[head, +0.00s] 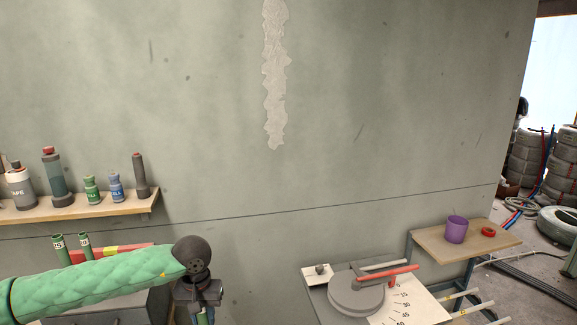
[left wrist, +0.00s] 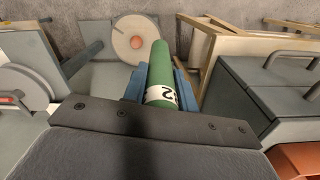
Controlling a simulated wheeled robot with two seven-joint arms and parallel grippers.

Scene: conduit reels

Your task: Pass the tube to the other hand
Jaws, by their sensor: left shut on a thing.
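My left gripper (head: 200,305) is low in the head view, left of centre, at the end of my green-sleeved arm. It is shut on a green tube (left wrist: 160,72), which sits between its two blue-grey fingers in the left wrist view. The tube has a white label with a dark "2" near its lower end. Only a sliver of the tube (head: 202,318) shows in the head view, below the gripper; the frame edge cuts off the rest. My right gripper is in neither view.
A bench with a round grey bender (head: 356,294), red-handled lever and scale plate stands right of my left gripper. A side table (head: 432,244) holds a purple cup (head: 456,229) and red ring (head: 488,231). Bottles stand on a wall shelf (head: 90,208); two green tubes (head: 61,251) stand below it.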

